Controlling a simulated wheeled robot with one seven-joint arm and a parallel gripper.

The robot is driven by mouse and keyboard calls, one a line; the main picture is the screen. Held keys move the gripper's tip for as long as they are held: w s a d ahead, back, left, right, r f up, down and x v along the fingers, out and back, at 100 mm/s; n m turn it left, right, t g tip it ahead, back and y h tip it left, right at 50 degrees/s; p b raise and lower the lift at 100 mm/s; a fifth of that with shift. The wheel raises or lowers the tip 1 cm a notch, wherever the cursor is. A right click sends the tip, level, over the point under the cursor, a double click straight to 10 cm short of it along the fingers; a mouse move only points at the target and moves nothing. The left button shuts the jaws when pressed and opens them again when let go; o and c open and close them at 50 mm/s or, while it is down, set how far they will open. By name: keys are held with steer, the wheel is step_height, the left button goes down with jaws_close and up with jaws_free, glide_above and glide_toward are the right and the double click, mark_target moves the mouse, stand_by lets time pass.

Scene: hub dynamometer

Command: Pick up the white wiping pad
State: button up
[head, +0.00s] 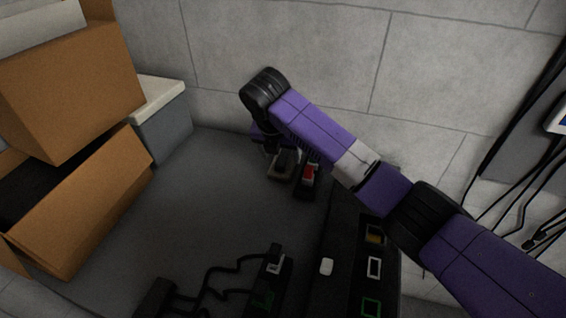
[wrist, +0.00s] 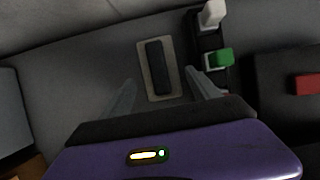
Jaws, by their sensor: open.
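A pale, flat rectangular pad with a dark block on top (wrist: 144,72) lies on the grey surface in the wrist view; it looks greyish, and is the likeliest white wiping pad. It also shows in the head view (head: 281,176), just below my gripper and partly hidden by it. My gripper (wrist: 160,77) is open, its two fingers apart to the left and right of the pad's near end. I see nothing between them but the pad beyond. I cannot tell the height of the fingertips above the surface. In the head view my gripper (head: 272,148) points down by the back wall.
A black rail with a white block (wrist: 211,14) and a green block (wrist: 221,57) stands close right of the pad. Cardboard boxes (head: 75,85) stand left. Cables (head: 215,275) lie in front.

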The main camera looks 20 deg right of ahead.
mark_target(283, 157)
steer(key=shift+w+p+x, duration=0.15)
steer(key=shift+p+x, duration=0.05)
steer(key=shift+x, duration=1.1)
steer(key=shift+w+p+x, duration=0.15)
steer(key=shift+p+x, duration=0.05)
steer(key=shift+x, duration=1.15)
steer(key=shift+d+r, duration=0.15)
steer(key=c, duration=1.1)
steer(key=shift+r+b, duration=0.6)
steer(key=shift+r, duration=4.45)
steer(key=shift+c, duration=0.2)
